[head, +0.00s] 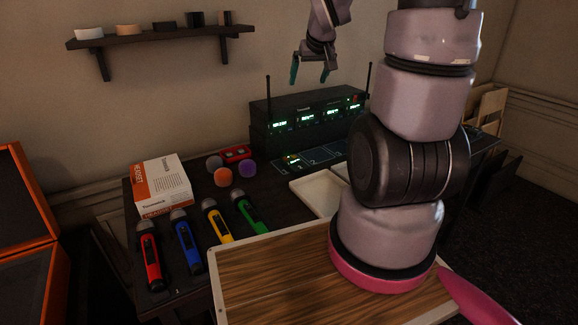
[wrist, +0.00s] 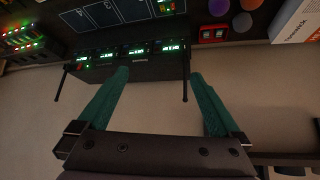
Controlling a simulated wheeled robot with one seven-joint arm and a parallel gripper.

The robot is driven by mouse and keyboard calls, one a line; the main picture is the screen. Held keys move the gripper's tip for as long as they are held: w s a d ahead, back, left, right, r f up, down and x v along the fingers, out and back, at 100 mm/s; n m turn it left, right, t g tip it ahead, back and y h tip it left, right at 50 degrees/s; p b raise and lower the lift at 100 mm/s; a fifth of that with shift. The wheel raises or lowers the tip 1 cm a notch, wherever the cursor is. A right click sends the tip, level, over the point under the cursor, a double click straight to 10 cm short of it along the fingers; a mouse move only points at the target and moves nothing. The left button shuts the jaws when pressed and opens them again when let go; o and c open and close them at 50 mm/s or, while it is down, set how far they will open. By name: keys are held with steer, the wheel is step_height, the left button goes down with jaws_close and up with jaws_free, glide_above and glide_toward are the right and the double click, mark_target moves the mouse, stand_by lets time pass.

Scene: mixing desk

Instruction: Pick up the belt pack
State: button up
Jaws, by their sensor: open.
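A small dark pack with a lit greenish display (head: 291,159), which looks like the belt pack, lies on the marked dark mat (head: 318,157) in front of the receiver rack. In the wrist view what seems to be the same pack (wrist: 166,6) shows at the top edge, partly cut off. My gripper (head: 310,72) is open and empty, high above and behind the pack, over the rack and near the wall. In the wrist view its teal fingers (wrist: 160,75) are spread with only rack and wall beyond them.
The receiver rack (head: 310,118) with upright antennas stands behind the mat. Left are a red device (head: 236,153), foam balls (head: 223,177), a white-orange box (head: 160,185) and several coloured microphones (head: 186,242). A pale tray (head: 318,192) sits in front. A shelf (head: 160,36) hangs on the wall.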

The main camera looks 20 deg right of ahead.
steer(key=w+d+f+n, duration=0.1)
steer(key=w+d+f, duration=0.15)
steer(key=f, duration=0.55)
steer(key=w+d+f+n, duration=0.1)
steer(key=w+f, duration=0.3)
steer(key=f, duration=0.4)
steer(key=n+t+y, duration=0.1)
steer(key=n+y, duration=0.1)
steer(key=y, duration=0.1)
glide_toward(293, 161)
steer(key=x, duration=0.9)
steer(key=shift+w+a+f, duration=0.1)
steer(key=shift+w+f, duration=0.05)
steer(key=c, duration=1.5)
steer(key=shift+o, duration=0.2)
